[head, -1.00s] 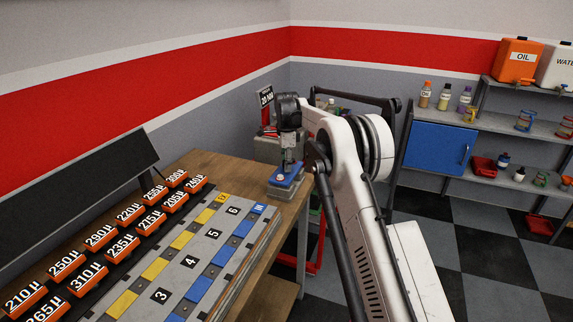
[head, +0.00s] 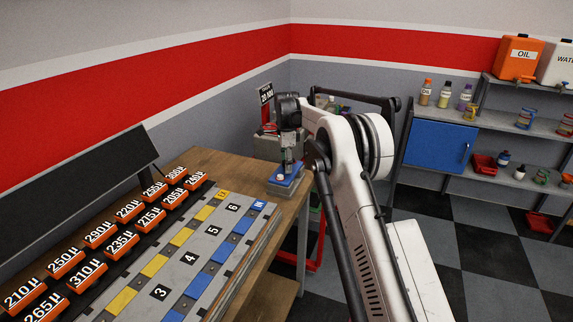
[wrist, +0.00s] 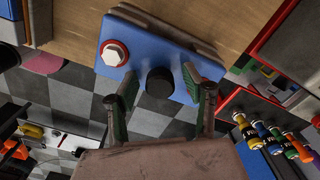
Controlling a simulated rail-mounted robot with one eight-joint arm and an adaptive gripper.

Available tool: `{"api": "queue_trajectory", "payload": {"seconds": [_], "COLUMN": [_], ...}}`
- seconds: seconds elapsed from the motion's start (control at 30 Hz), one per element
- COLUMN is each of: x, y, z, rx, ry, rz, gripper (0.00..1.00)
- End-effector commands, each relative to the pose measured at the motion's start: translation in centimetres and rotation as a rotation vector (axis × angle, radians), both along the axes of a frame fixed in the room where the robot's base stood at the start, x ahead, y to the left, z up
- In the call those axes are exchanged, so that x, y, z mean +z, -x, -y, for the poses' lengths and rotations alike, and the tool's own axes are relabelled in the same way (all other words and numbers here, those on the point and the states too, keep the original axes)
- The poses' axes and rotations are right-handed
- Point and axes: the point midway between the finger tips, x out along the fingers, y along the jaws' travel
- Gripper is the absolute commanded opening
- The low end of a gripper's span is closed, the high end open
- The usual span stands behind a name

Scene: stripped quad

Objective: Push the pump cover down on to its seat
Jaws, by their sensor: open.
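A blue block-like pump part (head: 286,180) sits on a grey base at the far right corner of the wooden bench. In the wrist view its blue top (wrist: 148,48) carries a white hex cap (wrist: 115,54) in a red ring and a black round knob (wrist: 160,81). I cannot tell which piece is the cover or whether there is a gap beneath it. My gripper (head: 288,166) points down just above the blue part. In the wrist view my gripper (wrist: 163,95) is open, with one green-padded finger on each side of the knob. Whether the fingers touch anything is unclear.
A grey rack with yellow and blue strips (head: 192,260) and rows of orange labelled blocks (head: 97,234) fill the bench on the left. A red stand with a display (head: 266,100) is behind the bench. Shelves with bottles (head: 444,95) stand on the right.

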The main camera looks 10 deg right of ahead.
Motion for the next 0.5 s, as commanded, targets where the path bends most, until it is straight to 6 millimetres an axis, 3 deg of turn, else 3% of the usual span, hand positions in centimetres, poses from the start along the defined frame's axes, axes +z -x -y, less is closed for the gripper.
{"api": "queue_trajectory", "payload": {"seconds": [0.17, 0.5], "x": [1.5, 8.1], "y": [0.0, 0.0], "z": [0.0, 0.0], "rx": [0.0, 0.0], "ry": [0.0, 0.0], "rz": [0.0, 0.0], "gripper": [0.46, 0.46]}}
